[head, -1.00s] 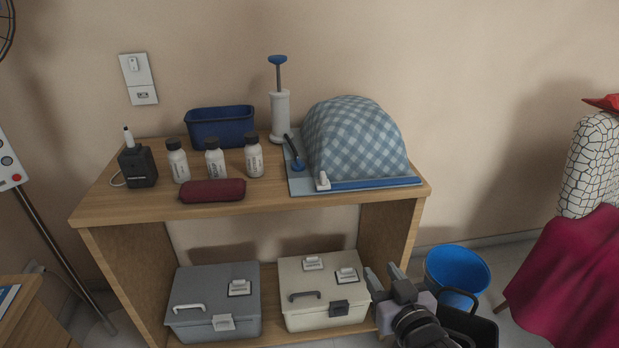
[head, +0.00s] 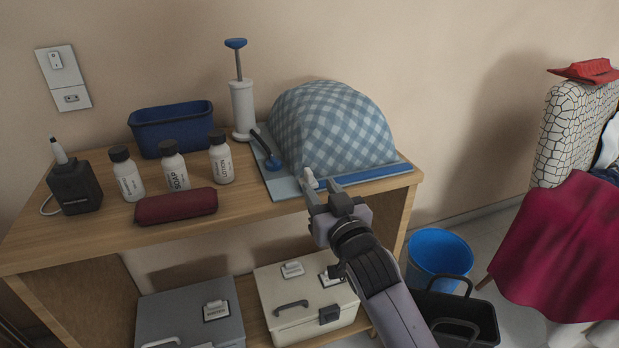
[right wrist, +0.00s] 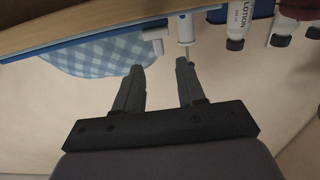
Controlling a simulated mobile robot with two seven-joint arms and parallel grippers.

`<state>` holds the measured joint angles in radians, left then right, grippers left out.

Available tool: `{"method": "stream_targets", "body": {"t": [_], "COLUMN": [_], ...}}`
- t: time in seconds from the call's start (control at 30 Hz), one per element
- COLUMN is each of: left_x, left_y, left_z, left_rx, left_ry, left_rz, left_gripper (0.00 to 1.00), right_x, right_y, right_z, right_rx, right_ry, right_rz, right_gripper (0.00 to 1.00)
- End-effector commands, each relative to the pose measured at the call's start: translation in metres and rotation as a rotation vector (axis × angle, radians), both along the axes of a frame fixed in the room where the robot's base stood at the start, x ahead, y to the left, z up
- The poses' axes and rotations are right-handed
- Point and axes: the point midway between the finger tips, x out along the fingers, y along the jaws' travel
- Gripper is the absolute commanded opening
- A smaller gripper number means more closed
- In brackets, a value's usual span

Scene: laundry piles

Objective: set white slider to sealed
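The white slider (head: 309,181) sits at the left end of the blue seal strip (head: 365,173) along the front edge of a blue-and-white checked, domed bag (head: 330,125). In the right wrist view, which is upside down, the white slider (right wrist: 153,36) shows beyond the fingertips, with the checked bag (right wrist: 95,54) beside it. My right gripper (head: 322,188) is open and empty, just in front of the slider; its spread fingers also show in the right wrist view (right wrist: 160,68). Contact with the slider cannot be told. My left gripper is not in view.
A white hand pump (head: 242,110) stands behind the bag's left side. Bottles (head: 174,167), a maroon case (head: 176,206), a black device (head: 75,187) and a blue bin (head: 172,128) stand left. Storage boxes (head: 305,295) fill the lower shelf; a blue bucket (head: 440,252) stands right.

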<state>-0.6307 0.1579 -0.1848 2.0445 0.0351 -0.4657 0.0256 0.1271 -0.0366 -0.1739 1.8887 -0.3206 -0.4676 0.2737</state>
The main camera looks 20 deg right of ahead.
Motion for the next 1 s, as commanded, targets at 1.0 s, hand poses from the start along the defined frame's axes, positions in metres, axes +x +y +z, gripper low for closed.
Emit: {"method": "stream_targets", "body": {"t": [1.0], "left_x": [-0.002], "left_y": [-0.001], "left_z": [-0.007], "left_rx": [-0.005], "left_ry": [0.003], "left_rz": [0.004], "left_gripper": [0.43], "right_x": [0.052], "right_y": [0.002], "right_z": [0.0], "right_rx": [0.0], "right_ry": [0.001], "right_rz": [0.001], "right_gripper": [0.0]}}
